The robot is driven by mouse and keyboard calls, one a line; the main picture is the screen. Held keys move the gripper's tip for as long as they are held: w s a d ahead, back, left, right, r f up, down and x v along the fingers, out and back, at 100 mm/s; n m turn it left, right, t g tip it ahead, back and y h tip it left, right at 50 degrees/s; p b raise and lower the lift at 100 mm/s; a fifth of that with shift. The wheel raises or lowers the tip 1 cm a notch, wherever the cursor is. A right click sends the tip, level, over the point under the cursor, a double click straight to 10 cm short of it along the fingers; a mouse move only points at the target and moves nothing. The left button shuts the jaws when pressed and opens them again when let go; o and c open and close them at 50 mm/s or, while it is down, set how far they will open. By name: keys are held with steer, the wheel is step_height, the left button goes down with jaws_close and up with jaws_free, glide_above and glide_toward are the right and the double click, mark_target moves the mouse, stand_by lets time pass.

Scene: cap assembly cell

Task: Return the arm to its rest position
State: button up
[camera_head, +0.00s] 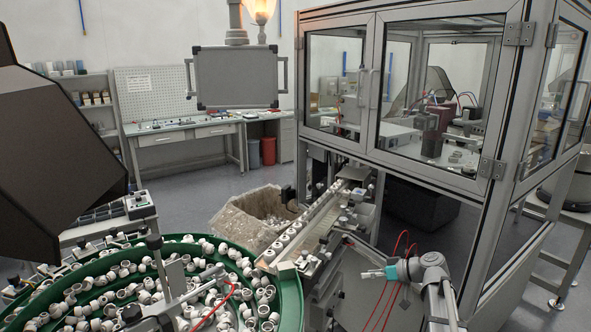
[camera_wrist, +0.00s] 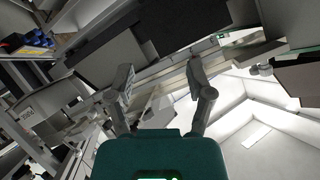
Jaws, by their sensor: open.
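My gripper (camera_head: 372,274) is small in the head view, at the lower right, on the end of my grey arm. It points left, towards the conveyor track (camera_head: 322,225) and the green-rimmed bowl feeder (camera_head: 292,292). In the wrist view my gripper (camera_wrist: 160,72) has its two fingers well apart. Nothing is held between them. The wrist view is tilted, with dark panels and bright surfaces beyond the fingers.
The glass-walled cell (camera_head: 430,172) stands behind my arm, with a metal post on the right. Red cables (camera_head: 398,246) hang close to the gripper. White caps (camera_head: 125,292) fill the bowl. A carton (camera_head: 250,215) stands beyond it. Floor shows clear at the centre left.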

steer(key=s+a+f+m+g+h, duration=0.2)
steer(key=s+f+h, duration=0.3)
steer(key=s, duration=0.4)
steer(key=s+a+f+m+g+h, duration=0.3)
steer(key=s+f+m+h, duration=0.2)
steer(key=s, duration=0.5)
steer(key=shift+s+a+f+g+h, duration=0.3)
steer(key=shift+f+h, duration=0.15)
steer(key=shift+h, duration=0.35)
steer(key=shift+r, duration=0.1)
